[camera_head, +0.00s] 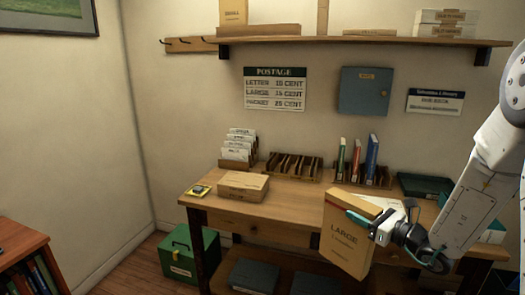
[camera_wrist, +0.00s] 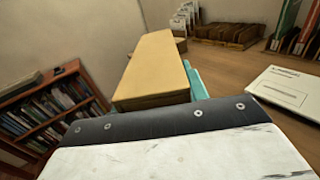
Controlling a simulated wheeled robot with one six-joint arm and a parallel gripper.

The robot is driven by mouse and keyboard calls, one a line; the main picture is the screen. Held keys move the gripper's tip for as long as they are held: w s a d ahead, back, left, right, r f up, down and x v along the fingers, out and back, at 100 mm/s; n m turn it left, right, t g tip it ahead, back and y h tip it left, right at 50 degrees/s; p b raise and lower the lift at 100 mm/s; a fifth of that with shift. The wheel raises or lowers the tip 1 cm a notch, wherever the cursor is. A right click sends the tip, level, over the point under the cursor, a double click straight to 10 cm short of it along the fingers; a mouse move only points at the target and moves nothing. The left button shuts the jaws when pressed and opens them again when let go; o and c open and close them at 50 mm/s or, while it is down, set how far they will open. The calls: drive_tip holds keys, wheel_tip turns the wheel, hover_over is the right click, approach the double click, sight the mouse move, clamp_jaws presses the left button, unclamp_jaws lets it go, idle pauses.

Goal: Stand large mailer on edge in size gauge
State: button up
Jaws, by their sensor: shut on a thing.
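The large mailer (camera_head: 346,240), a tan packet marked LARGE, is held upright and slightly tilted in front of the desk's right front edge. My gripper (camera_head: 360,219), with teal fingers, is shut on it. A slotted wooden rack (camera_head: 293,167) stands at the back middle of the desk, apart from the mailer. It looks empty; I see no label naming it as the size gauge.
A white packet (camera_wrist: 290,88) lies right of the mailer. Bare desktop lies before the slotted rack. A wall shelf (camera_head: 350,41) hangs above.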

sight(347, 252)
drive_tip(key=f, duration=0.2)
drive_tip(key=w+f+m+t+h, duration=0.1)
drive_tip(key=f, duration=0.2)
drive_tip(key=w+f+m+h, duration=0.1)
drive_tip(key=f, duration=0.2)
drive_tip(key=shift+w+d+f+t, duration=0.2)
drive_tip(key=shift+d+t, duration=0.1)
drive_tip(key=shift+h, duration=0.5)
drive_tip(key=f, duration=0.2)
drive_tip(key=a+f, duration=0.1)
drive_tip(key=f, duration=0.3)
drive_tip(key=shift+s+a+f, duration=0.2)
drive_tip(key=shift+s+f, duration=0.05)
drive_tip(key=shift+f, duration=0.05)
drive_tip(key=shift+s+a+f, duration=0.15)
drive_tip(key=shift+a+f, duration=0.15)
drive_tip(key=shift+f, duration=0.05)
